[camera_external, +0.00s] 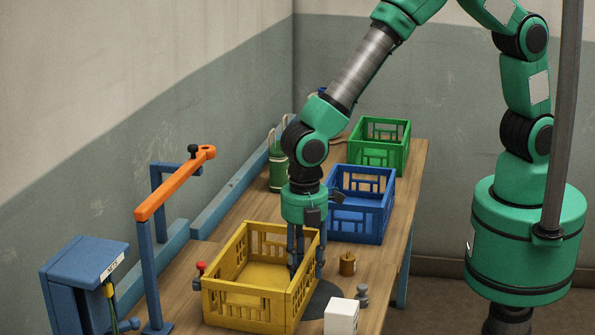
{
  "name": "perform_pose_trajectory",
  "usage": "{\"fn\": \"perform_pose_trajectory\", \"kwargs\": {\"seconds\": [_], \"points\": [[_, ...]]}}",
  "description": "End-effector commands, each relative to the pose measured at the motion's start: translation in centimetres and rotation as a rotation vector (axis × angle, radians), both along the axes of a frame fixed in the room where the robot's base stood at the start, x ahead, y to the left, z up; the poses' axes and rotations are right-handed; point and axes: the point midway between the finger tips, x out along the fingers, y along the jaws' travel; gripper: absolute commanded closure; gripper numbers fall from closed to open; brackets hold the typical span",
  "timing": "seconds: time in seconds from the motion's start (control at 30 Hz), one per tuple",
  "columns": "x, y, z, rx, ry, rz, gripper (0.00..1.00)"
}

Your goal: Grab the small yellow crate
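The yellow crate (247,306) stands upright on the wooden table, toward the near end, and its inside looks empty. My gripper (308,264) points straight down at the crate's right side, near the far right corner. One finger shows on the inner side of the right wall and the other on the outer side. The fingers stand apart with the wall between them. I cannot tell whether either finger touches the wall.
A blue crate (358,228) and a green crate (381,158) stand farther back. A small brown container (348,264), a grey weight-like piece (362,296) and a white box (341,317) are right of the yellow crate. An orange-topped blue frame (175,185) rises at left.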

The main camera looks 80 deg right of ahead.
Motion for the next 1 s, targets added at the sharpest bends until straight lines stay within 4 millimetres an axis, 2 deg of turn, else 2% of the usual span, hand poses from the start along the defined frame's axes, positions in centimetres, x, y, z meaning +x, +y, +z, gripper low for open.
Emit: {"fn": "perform_pose_trajectory", "kwargs": {"seconds": [0.17, 0.23, 0.37, 0.4, 0.83, 1.0], "points": [[0.00, 0.00, 0.00, 0.000, 0.000, 0.000, 0.61], [-0.01, -0.01, 0.00, 0.000, 0.000, 0.000, 0.71], [-0.01, 0.00, 0.00, 0.000, 0.000, 0.000, 0.97], [-0.01, 0.00, 0.00, 0.000, 0.000, 0.000, 1.00], [0.05, 0.04, 0.14, 0.001, -0.001, 0.000, 1.00], [0.07, 0.05, 0.78, 0.001, -0.001, 0.000, 1.00]]}}
